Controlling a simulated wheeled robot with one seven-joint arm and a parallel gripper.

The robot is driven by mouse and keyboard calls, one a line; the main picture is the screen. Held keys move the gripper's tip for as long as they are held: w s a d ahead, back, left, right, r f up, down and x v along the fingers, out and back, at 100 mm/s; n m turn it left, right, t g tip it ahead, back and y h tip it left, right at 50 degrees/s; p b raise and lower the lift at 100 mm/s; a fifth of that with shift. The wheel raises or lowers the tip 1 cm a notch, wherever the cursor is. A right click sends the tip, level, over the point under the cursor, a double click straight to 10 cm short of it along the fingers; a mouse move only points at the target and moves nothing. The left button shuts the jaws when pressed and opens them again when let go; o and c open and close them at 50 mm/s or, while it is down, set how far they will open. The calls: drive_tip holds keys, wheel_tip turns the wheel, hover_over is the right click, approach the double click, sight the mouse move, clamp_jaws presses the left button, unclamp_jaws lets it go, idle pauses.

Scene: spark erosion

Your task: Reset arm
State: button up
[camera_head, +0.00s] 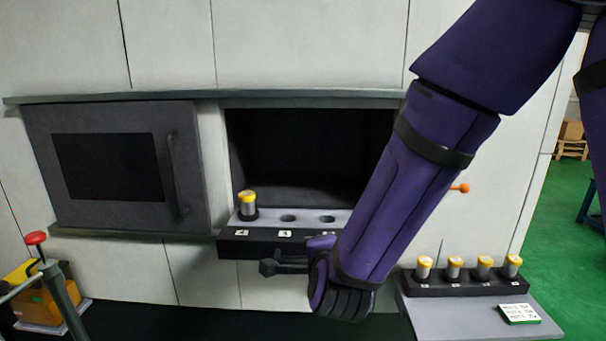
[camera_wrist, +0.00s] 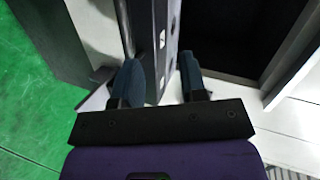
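My purple arm reaches from the top right down across the front of the machine. My gripper (camera_head: 272,264) is in front of and just below the pulled-out black drawer (camera_head: 262,245), its fingers pointing left. In the wrist view my gripper (camera_wrist: 162,75) is open, with its two dark blue fingers apart. The drawer's holed top (camera_wrist: 168,40) shows beyond and between the fingers. I see nothing held. I cannot tell whether a finger touches the drawer.
One yellow-topped cylinder (camera_head: 247,205) stands at the drawer's left, beside empty holes. A dark opening (camera_head: 300,150) lies behind it; a closed dark door (camera_head: 110,165) is left. Several similar cylinders stand in a black rack (camera_head: 465,286) on the grey shelf (camera_head: 460,318) at right.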

drive_tip(key=s+d+r+n+g+y, duration=0.2)
drive_tip(key=s+d+r+n+g, duration=0.25)
drive_tip(key=d+r+n, duration=0.65)
drive_tip(key=s+d+r+n+g+h, duration=0.1)
drive_tip(key=s+d+r+n+g, duration=0.1)
drive_tip(key=s+d, duration=0.6)
drive_tip(key=s+d+r+n+g+h, duration=0.2)
drive_tip(key=s+d+r, duration=0.2)
drive_tip(key=s+d, duration=0.4)
drive_tip(key=shift+s+r+h, duration=0.15)
drive_tip(key=shift+s+h, duration=0.15)
drive_tip(key=shift+s, duration=0.25)
